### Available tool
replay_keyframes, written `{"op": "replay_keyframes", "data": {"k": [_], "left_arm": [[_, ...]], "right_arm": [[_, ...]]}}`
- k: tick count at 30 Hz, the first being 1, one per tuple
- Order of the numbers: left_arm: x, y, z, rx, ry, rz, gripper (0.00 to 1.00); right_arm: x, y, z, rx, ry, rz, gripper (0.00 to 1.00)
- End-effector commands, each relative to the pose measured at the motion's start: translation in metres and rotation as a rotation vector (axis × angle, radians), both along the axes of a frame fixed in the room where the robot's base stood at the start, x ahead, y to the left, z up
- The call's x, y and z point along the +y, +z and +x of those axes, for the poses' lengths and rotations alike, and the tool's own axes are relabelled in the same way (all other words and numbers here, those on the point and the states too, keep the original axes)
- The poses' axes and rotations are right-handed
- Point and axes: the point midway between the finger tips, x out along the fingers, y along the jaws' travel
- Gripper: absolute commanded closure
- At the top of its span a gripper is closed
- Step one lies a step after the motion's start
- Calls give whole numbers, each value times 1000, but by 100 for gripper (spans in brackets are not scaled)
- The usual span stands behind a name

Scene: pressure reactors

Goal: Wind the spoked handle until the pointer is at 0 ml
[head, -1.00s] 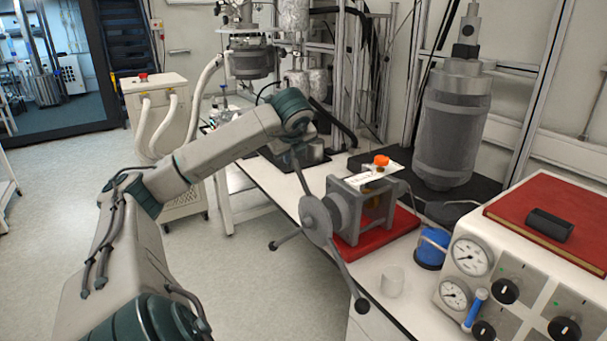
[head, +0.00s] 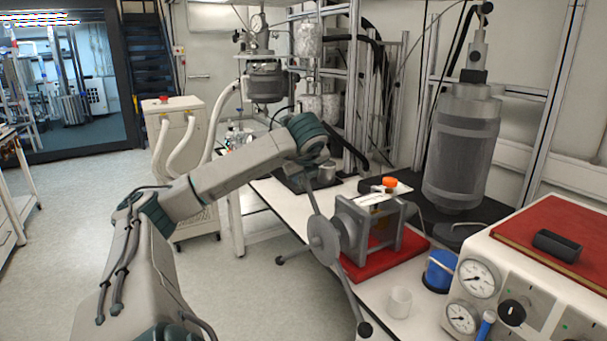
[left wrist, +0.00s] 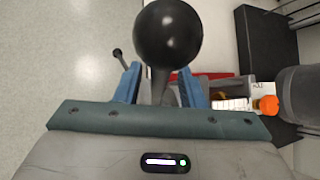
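The spoked handle (head: 323,240) is a grey hub with long spokes ending in dark ball knobs, on the near left side of a grey framed device (head: 372,228). One spoke points down right, one left, one up. My left gripper (head: 308,172) is at the top of the upper spoke. In the left wrist view a black ball knob (left wrist: 168,36) and its spoke lie between the blue fingers of my left gripper (left wrist: 160,82). The fingers look apart, with slim gaps beside the spoke. A white card (head: 377,198) lies on the device; its scale and any pointer are unreadable. My right gripper is out of view.
The device stands on a red base (head: 410,245) on a white bench. A clear beaker (head: 399,302), a blue-topped item (head: 440,270) and a gauge panel (head: 472,318) are to the right. A large grey cylinder (head: 460,150) stands behind.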

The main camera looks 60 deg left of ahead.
Motion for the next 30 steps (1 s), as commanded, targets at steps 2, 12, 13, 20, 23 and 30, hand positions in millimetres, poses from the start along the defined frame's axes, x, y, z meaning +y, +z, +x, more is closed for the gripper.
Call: {"op": "replay_keyframes", "data": {"k": [2, 12, 13, 20, 23, 30], "left_arm": [[0, 0, 0, 1, 1, 0, 64], [-24, 32, -12, -5, -3, 0, 64], [-28, 37, -15, -6, -2, -1, 64], [-53, 71, -30, -2, -2, 1, 64], [-59, 78, -34, 0, 0, 1, 64], [-64, 80, -37, 0, 0, 0, 64]], "right_arm": [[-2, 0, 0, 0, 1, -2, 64], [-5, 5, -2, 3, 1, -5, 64], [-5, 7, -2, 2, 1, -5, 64], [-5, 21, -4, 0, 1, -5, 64], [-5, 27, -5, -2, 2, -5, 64], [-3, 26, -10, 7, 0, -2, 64]]}}
